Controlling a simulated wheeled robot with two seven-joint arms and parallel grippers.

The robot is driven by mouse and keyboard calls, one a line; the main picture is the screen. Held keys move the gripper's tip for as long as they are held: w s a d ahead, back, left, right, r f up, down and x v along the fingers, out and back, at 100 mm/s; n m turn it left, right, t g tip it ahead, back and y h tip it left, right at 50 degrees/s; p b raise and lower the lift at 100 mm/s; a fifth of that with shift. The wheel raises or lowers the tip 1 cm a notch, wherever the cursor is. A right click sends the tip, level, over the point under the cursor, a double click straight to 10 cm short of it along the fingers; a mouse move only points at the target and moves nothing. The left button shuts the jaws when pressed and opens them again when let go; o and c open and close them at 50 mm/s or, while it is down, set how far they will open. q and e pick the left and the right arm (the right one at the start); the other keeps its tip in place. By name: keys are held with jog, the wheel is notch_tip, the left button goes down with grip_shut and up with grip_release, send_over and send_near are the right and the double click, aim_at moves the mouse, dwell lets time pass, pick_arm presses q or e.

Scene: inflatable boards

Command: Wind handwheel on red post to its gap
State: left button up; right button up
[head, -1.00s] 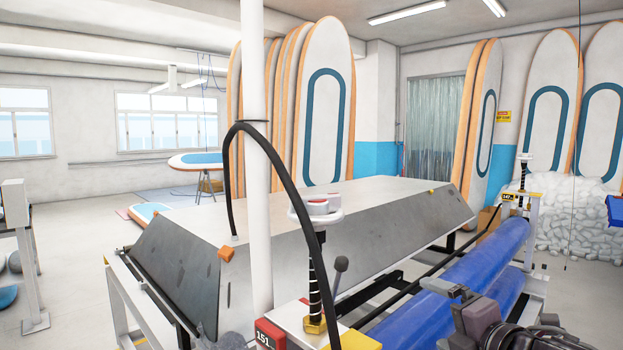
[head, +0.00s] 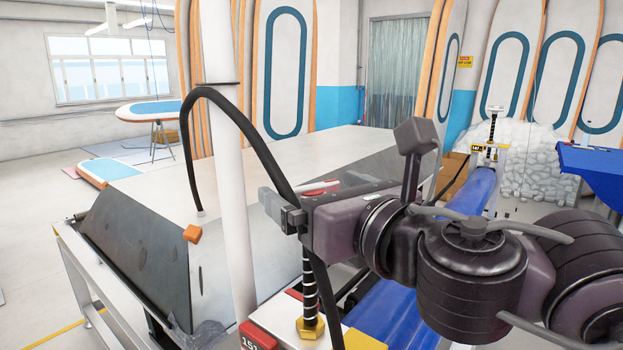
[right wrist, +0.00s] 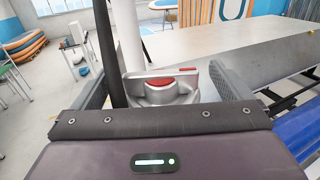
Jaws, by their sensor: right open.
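The handwheel (head: 322,187) on the red post is pale grey with a red top. In the head view my right gripper (head: 284,212) largely covers it. In the right wrist view the handwheel (right wrist: 168,92) sits between the two open fingers of my right gripper (right wrist: 166,85). I cannot tell whether either finger touches it. Below it, the black threaded screw (head: 310,275) runs down to a yellow nut (head: 311,328). The red block (head: 256,336) of the post carries a label that starts with 15. My left gripper is not in view.
A white pole (head: 222,180) and a black hose (head: 190,140) stand close left of my right gripper. A large grey metal table (head: 150,200) lies behind. Blue rollers (head: 395,315) lie to the right, with a second, yellow-labelled post (head: 490,150) farther off.

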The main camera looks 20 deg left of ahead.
jog(key=x, duration=0.2)
jog(key=shift+w+a+f, duration=0.15)
jog(key=shift+w+a, duration=0.1)
jog(key=shift+a, duration=0.1)
jog(key=shift+s+d, duration=0.35)
jog(key=shift+d, duration=0.1)
jog(key=shift+c, duration=0.9)
jog(key=shift+w+a, duration=0.15)
jog(key=c, duration=0.8)
jog(key=shift+n+g+y+b, duration=0.3)
jog(key=shift+g+b, duration=0.1)
jog(key=shift+b, duration=0.45)
